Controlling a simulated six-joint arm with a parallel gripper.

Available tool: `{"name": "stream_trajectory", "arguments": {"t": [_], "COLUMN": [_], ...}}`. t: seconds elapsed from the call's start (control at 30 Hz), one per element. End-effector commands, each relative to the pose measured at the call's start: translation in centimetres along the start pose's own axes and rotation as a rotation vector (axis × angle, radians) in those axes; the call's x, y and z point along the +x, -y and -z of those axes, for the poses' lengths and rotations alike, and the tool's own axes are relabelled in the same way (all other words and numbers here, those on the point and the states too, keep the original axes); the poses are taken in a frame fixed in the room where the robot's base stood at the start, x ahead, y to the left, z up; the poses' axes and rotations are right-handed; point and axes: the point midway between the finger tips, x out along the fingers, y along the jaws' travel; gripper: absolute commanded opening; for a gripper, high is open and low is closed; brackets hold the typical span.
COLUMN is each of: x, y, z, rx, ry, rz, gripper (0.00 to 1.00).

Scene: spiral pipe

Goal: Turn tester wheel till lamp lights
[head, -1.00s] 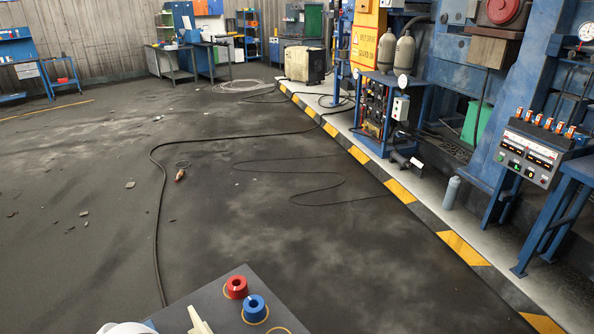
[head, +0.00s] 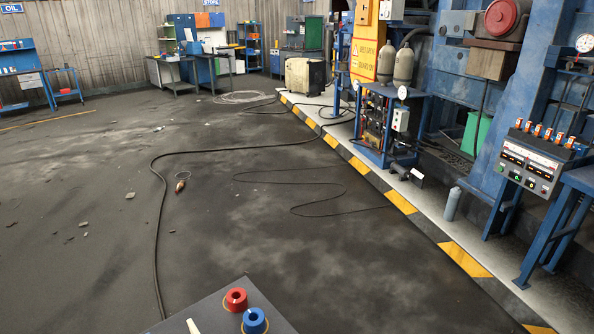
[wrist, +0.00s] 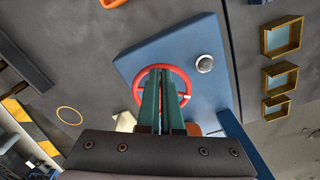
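The tester wheel (wrist: 188,82) is a red ring on a blue box (wrist: 140,54) in the wrist view. A small round lamp (wrist: 204,63) with a pale grey face sits on the same box, right of the wheel, and looks unlit. My gripper (wrist: 160,74) has two green fingers reaching over the wheel's middle. The fingers lie close together with a narrow gap; I cannot tell whether they grip anything. They hide the wheel's centre and part of its near rim. The head view shows neither wheel nor gripper clearly.
In the head view, a red ring block (head: 236,299) and a blue ring block (head: 254,320) stand on a grey bench top (head: 205,308). In the wrist view, several open trays (wrist: 282,37) lie right of the box. A yellow circle (wrist: 69,115) marks the surface at left.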

Motion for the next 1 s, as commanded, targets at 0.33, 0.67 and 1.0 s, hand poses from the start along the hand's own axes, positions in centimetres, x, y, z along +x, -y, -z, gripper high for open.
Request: {"name": "stream_trajectory", "arguments": {"t": [0.33,0.67,1.0], "x": [0.4,0.4,-0.2], "y": [0.2,1.2,1.4], "z": [-0.3,-0.2,-0.1], "rx": [-0.003,-0.005,-0.005], "ry": [0.007,0.005,0.003], "rz": [-0.006,-0.005,-0.002], "gripper": [0.00,0.00,0.00]}}
